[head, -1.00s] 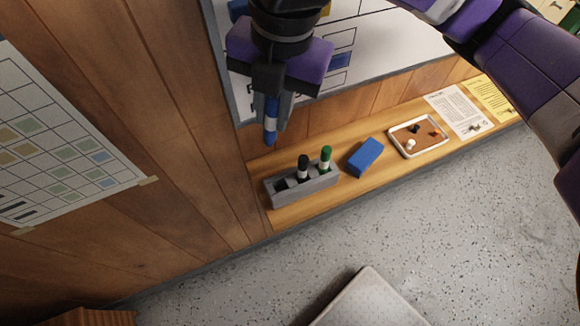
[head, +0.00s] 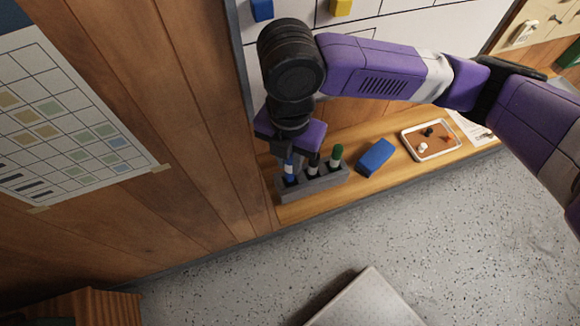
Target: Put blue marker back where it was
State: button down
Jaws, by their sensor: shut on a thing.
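The blue marker (head: 290,172) is upright in my gripper (head: 288,158), which is shut on its upper part. The marker's lower end is at the left slot of the grey marker holder (head: 318,186); I cannot tell how deep it sits. A black marker (head: 314,164) stands in the middle of the holder and a green marker (head: 336,156) stands at its right. My gripper and wrist partly hide the blue marker's top.
The holder stands on a narrow wooden ledge (head: 300,211) below a whiteboard. A blue eraser block (head: 375,157) and a white-rimmed tray (head: 457,149) with small items lie to its right. A wood wall with a paper chart (head: 75,125) is at left.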

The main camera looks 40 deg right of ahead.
aim_at(290, 171)
jog(key=shift+f, duration=2.2)
jog(key=shift+f, duration=0.1)
jog(key=c, duration=1.3)
grip_release()
notch_tip(290, 171, up, 12)
jog(key=shift+r+b, duration=0.15)
jog(key=shift+b, duration=0.4)
